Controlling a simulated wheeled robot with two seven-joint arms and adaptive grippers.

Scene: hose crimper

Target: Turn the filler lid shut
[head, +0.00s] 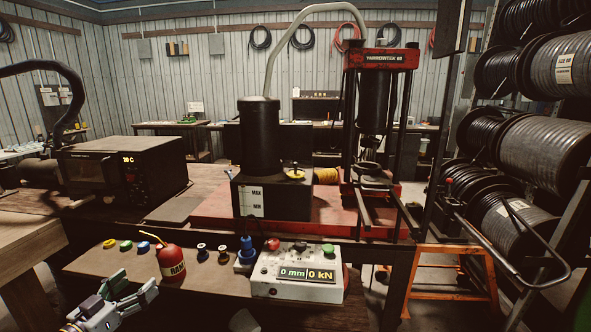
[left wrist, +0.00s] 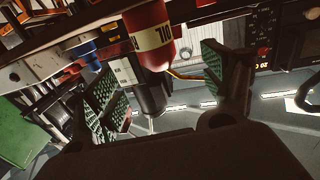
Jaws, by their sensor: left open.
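The filler lid (head: 295,173) is a small yellow cap on top of the black tank (head: 272,198) marked MAX and MIN. It is too small to tell whether it is seated or loose. My left gripper (head: 136,284) is open and empty at the lower left in the head view, in front of the bench edge and well short of the lid. In the left wrist view its two green-padded fingers (left wrist: 168,92) stand wide apart. The red oil can (left wrist: 152,35) shows beyond and between them. My right gripper is not in view.
The red oil can (head: 171,262) stands on the bench's front strip, between my left gripper and the tank. A control box (head: 298,272) with display and buttons sits right of it. The red press (head: 380,60) rises right of the lid. A hose (head: 300,12) arches above.

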